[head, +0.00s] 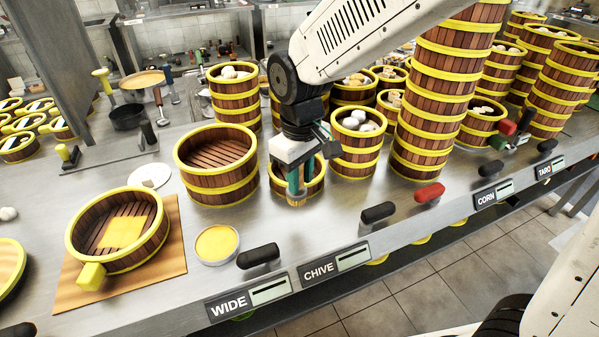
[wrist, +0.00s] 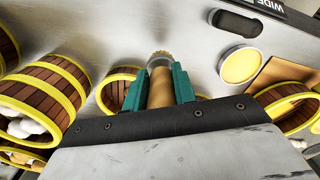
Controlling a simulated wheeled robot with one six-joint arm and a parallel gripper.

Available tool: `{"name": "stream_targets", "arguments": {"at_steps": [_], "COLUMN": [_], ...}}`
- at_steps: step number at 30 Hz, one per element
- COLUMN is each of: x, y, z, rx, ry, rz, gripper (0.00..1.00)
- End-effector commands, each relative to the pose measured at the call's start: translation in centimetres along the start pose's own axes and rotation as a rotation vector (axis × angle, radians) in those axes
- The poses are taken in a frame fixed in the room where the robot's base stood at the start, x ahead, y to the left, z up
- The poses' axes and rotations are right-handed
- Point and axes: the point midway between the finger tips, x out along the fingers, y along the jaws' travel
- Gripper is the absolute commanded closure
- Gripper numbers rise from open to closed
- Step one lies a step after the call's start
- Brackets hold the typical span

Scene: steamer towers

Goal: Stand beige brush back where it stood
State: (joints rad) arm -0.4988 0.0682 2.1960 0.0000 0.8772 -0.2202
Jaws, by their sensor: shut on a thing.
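My gripper (head: 298,183) is shut on the beige brush (head: 296,201), its teal fingers on either side of the handle. In the wrist view the brush (wrist: 160,86) lies between the fingertips (wrist: 160,88), with its bristle end pointing away from the gripper. In the head view the brush hangs roughly upright in front of a small steamer basket (head: 312,186). Most of the handle is hidden by the fingers. I cannot tell whether the brush end touches the counter.
A round dish of yellow stuff (head: 217,245) lies left of the gripper. A wide empty steamer (head: 217,188) stands behind it. A tall steamer tower (head: 432,110) rises to the right. Black grips (head: 258,256) and WIDE (head: 229,304) and CHIVE (head: 319,269) labels line the front edge.

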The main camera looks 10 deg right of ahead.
Motion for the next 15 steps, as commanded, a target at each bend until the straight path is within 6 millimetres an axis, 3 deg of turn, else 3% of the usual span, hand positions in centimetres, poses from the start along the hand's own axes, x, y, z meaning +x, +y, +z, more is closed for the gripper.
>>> {"name": "stream_targets", "arguments": {"at_steps": [15], "x": [4.9], "y": [0.2], "z": [0.1], "rx": [0.004], "ry": [-0.002], "rz": [0.000], "gripper": [1.00]}}
